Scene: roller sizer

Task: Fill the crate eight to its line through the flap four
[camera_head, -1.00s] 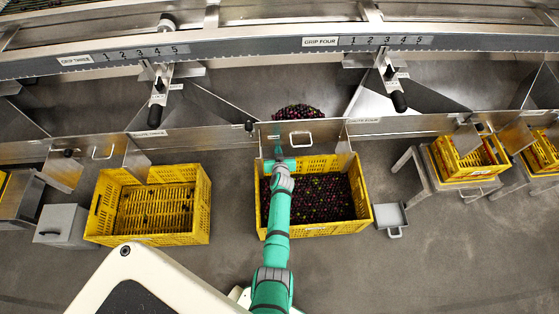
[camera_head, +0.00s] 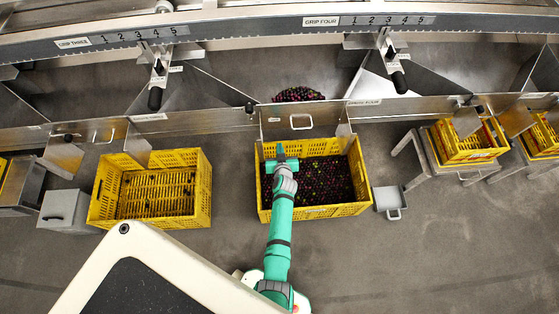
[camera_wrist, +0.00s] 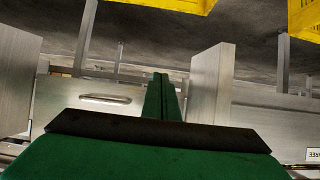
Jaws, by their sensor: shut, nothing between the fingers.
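A yellow crate (camera_head: 312,211) stands below a metal flap (camera_head: 284,128) with a bar handle (camera_head: 301,122); its number is not readable. Dark red and green fruit covers its inside, and I cannot make out a fill line. A small fruit heap (camera_head: 298,95) lies behind the flap. The flap looks down, though its lower edge is hard to judge. My gripper (camera_head: 280,149) is over the crate's back left part, just in front of the flap, shut and empty. In the wrist view its fingers (camera_wrist: 162,98) point past a handled metal plate (camera_wrist: 104,100).
Another yellow crate (camera_head: 202,205), with only scattered fruit, stands to the left beside a grey box (camera_head: 64,209). A small grey pan (camera_head: 389,198) lies right of the filled crate. Levers (camera_head: 397,79) hang from the rail above. Crates on stands are at the right.

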